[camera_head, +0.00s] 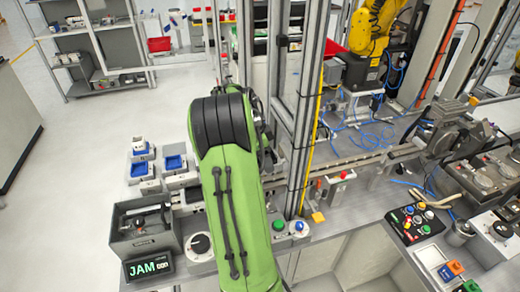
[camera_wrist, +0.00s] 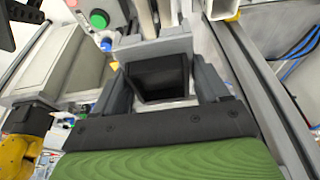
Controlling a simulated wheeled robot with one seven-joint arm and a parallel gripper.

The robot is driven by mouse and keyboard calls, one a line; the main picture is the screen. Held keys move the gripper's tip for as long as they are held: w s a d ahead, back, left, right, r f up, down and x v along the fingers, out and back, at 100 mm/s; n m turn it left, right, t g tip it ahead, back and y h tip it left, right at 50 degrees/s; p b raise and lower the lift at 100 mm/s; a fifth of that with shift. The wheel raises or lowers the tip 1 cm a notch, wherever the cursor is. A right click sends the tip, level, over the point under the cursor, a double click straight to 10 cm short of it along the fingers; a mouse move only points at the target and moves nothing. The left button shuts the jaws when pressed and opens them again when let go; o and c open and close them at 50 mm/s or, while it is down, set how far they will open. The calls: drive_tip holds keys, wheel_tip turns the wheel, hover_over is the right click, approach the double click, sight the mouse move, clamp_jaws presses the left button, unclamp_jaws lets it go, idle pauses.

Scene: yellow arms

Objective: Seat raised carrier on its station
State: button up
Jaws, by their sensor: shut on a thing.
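In the head view my green arm covers the gripper, the carrier and part of the conveyor (camera_head: 350,160). I cannot make out the carrier's station.
An upright metal frame (camera_head: 305,110) stands close right. A yellow robot arm (camera_head: 368,30) is beyond.

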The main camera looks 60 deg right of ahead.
drive_tip(key=shift+s+d+f+b, duration=0.15)
drive_tip(key=shift+d+f+b, duration=0.15)
drive_tip(key=shift+f, duration=0.2)
wheel_tip(320, 180, down, 6)
drive_tip(key=b, duration=0.4)
drive_tip(key=shift+a+r, duration=0.1)
drive_tip(key=shift+r, duration=0.15)
drive_tip(key=shift+f+b, duration=0.4)
drive_tip(key=shift+b, duration=0.15)
drive_tip(key=shift+r, duration=0.15)
drive_tip(key=shift+s+d, duration=0.15)
drive_tip(key=shift+d, duration=0.05)
drive_tip(key=shift+s+d, duration=0.15)
drive_tip(key=shift+f, duration=0.25)
drive_tip(key=shift+f+b, duration=0.3)
drive_tip(key=shift+b, duration=0.2)
